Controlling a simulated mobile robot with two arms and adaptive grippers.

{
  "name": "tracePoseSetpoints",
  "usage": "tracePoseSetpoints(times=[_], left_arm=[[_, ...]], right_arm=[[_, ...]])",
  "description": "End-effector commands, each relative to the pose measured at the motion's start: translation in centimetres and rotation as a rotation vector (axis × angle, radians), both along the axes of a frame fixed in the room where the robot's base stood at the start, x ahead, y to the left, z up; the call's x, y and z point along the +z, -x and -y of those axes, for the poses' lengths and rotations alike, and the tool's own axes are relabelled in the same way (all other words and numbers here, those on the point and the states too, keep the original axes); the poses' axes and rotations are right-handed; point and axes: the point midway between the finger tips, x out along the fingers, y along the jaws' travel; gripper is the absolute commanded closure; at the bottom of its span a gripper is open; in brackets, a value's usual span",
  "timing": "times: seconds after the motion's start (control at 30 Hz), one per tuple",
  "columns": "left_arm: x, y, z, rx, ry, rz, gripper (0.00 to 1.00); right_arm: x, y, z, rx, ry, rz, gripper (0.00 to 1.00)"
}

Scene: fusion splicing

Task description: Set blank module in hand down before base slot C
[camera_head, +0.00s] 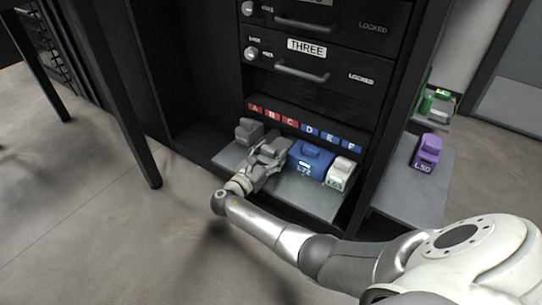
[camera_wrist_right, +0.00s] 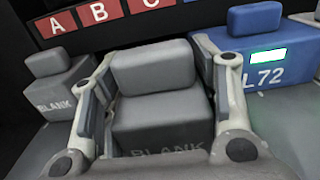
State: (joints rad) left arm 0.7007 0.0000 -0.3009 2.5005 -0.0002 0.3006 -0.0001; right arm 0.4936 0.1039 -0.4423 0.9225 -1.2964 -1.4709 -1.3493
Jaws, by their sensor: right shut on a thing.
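My right gripper (camera_head: 262,164) reaches onto the low grey shelf, its fingers shut around a grey blank module. In the right wrist view my right gripper (camera_wrist_right: 160,110) has one finger on each side of this blank module (camera_wrist_right: 160,115), which is upright and marked BLANK. The red slot label C (camera_head: 290,120) is on the black strip behind, with A and B to its left; it also shows in the wrist view (camera_wrist_right: 137,4). I cannot tell whether the module touches the shelf. My left gripper is not in view.
Another grey blank module (camera_head: 249,131) stands to the left. The blue module L72 (camera_head: 311,158) stands close on the right, then a white module (camera_head: 341,173). The shelf (camera_head: 310,198) is bare in front. A purple module L50 (camera_head: 427,153) sits on a separate shelf at right.

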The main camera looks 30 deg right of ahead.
Motion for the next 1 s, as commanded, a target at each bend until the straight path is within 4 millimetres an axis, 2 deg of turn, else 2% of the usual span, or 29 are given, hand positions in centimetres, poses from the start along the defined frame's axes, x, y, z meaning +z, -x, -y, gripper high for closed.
tracePoseSetpoints(times=[0.1,0.13,0.3,0.73,0.87,1.0], left_arm=[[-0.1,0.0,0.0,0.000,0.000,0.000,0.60],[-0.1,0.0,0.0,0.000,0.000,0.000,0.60],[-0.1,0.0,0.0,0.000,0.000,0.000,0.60],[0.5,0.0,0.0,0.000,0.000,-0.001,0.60],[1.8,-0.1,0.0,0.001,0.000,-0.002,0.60],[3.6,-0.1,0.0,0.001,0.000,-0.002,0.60]], right_arm=[[-0.2,0.0,0.0,0.000,0.000,0.000,0.71],[-0.3,0.0,0.0,0.000,0.000,-0.001,0.44],[-0.2,0.0,0.0,0.000,0.000,-0.001,0.22],[0.2,0.2,-0.4,0.000,-0.001,-0.003,0.22],[0.5,0.8,-2.1,0.003,-0.002,-0.004,0.22],[0.6,1.9,-4.9,0.003,-0.002,-0.004,0.22]])
